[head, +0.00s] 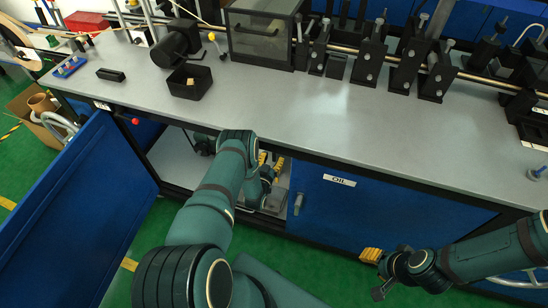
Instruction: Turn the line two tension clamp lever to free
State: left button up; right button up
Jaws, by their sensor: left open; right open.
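I cannot tell which part is the line two tension clamp lever; no line number is readable. Several black clamp-like blocks (371,55) sit along a rail at the back. My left gripper (270,163) is open, low at the open cupboard below the bench front, partly hidden by my arm. It is well apart from the bench-top parts. My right gripper (375,272) is open and empty in front of the blue cupboard door, below the bench top.
The grey bench top (300,120) is mostly clear at the front. A black open box (190,82) holds a small tan piece. A blue door (75,200) stands open at left. A closed door carries an "OIL" label (339,180). A red knob (135,121) is at the bench edge.

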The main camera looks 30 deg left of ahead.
pick_arm(q)
jog(key=shift+x, duration=1)
grip_shut()
